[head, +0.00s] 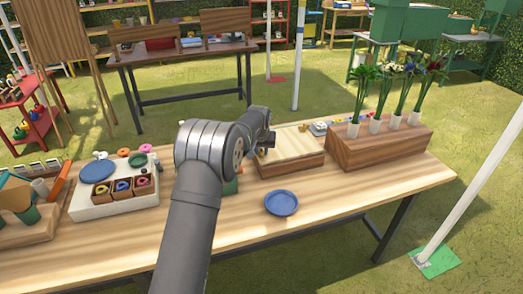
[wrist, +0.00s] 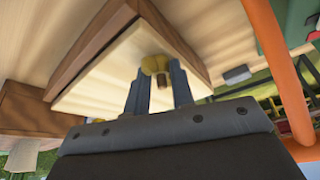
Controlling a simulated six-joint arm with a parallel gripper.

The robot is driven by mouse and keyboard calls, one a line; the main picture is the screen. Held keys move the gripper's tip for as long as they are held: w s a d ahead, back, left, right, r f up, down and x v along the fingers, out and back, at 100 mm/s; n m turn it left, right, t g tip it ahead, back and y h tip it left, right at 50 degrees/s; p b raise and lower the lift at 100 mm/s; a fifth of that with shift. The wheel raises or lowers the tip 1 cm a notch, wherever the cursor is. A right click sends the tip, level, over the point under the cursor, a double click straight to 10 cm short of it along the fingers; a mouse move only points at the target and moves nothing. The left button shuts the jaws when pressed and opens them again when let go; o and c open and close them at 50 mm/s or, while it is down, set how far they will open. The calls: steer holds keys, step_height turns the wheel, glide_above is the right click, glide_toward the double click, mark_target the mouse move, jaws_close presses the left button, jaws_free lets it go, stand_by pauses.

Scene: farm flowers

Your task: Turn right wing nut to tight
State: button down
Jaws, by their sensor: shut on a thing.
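A brass wing nut (wrist: 153,63) sits on a threaded bolt at a corner of a pale wooden board (wrist: 100,88) in the wrist view. My gripper (wrist: 157,76) has one finger on each side of the nut and is shut on it. In the head view the board is the light top (head: 292,143) of a low wooden box in the middle of the table. My arm reaches to its left side and hides most of the gripper and the held nut. A small yellowish piece (head: 303,128) shows at the board's back edge; its shape is too small to tell.
A wooden block (head: 385,150) with several flower tubes stands to the right. A blue plate (head: 281,203) lies in front of the box. A white tray (head: 115,202) with small boxes is at the left. An orange curved rod (wrist: 278,65) passes close on the wrist view's right.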

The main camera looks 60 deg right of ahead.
steer(key=c, duration=2.2)
jaws_free()
steer(key=shift+s+d+r+m+g, duration=0.1)
steer(key=shift+s+r+m+g, duration=0.15)
steer(key=shift+m, duration=0.35)
steer(key=c, duration=2.2)
jaws_free()
steer(key=c, duration=1.2)
jaws_free()
steer(key=shift+o, duration=0.2)
steer(key=shift+w+f, duration=0.1)
steer(key=v, duration=1.7)
steer(key=shift+a, duration=0.3)
steer(key=x, duration=1.7)
steer(key=shift+w+d+f, duration=0.1)
steer(key=shift+d, duration=0.1)
